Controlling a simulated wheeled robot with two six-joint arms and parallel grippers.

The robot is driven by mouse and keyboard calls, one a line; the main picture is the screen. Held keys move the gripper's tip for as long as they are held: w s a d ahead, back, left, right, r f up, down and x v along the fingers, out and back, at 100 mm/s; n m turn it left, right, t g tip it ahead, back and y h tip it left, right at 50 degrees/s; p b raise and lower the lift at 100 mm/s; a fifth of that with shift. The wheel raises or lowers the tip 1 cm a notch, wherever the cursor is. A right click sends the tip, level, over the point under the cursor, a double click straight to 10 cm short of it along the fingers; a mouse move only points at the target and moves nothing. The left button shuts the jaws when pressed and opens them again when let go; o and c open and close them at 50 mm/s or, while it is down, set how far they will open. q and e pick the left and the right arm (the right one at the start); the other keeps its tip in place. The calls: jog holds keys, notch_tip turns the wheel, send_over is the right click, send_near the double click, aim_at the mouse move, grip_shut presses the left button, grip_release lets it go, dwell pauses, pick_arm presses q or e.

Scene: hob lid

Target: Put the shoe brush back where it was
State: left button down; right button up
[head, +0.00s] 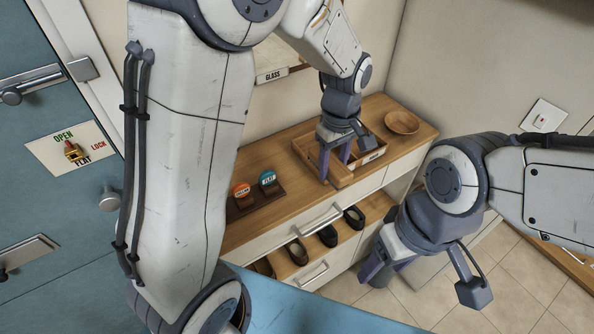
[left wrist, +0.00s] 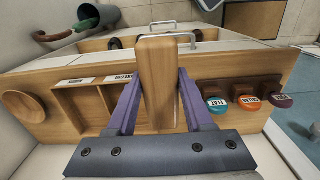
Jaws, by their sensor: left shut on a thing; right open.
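The shoe brush (left wrist: 158,85) shows as a long, plain wooden block in the left wrist view. My left gripper (left wrist: 159,105) is shut on it, one purple finger on each side. In the head view the left gripper (head: 334,165) is over the wooden tray (head: 304,150) on the cabinet top, with the brush (head: 341,177) between its fingers. I cannot tell whether the brush touches the tray floor. The tray also shows in the left wrist view (left wrist: 107,99), with labelled compartments left of the brush. My right gripper (head: 380,272) is open and empty, in front of the cabinet's right end.
A wooden bowl (head: 402,122) stands right of the tray. Shoes (head: 327,235) lie in an open drawer below. A blue surface (head: 310,303) is in the foreground.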

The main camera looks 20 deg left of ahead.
pick_arm(q)
jog(key=a+f, duration=0.2)
jog(key=a, duration=0.1)
jog(key=w+a+f+p, duration=0.1)
jog(key=a, duration=0.2)
jog(key=a+f+p, duration=0.1)
jog(key=a+f, duration=0.1)
jog(key=a, duration=0.1)
jog(key=shift+w+a+f, duration=0.25)
jog(key=shift+w+f, duration=0.05)
jog(key=shift+w, duration=0.1)
jog(key=shift+a+f, duration=0.1)
jog(key=shift+f, duration=0.15)
notch_tip(320, 180, down, 4)
jog(key=shift+r+p, duration=0.15)
jog(key=shift+p, duration=0.6)
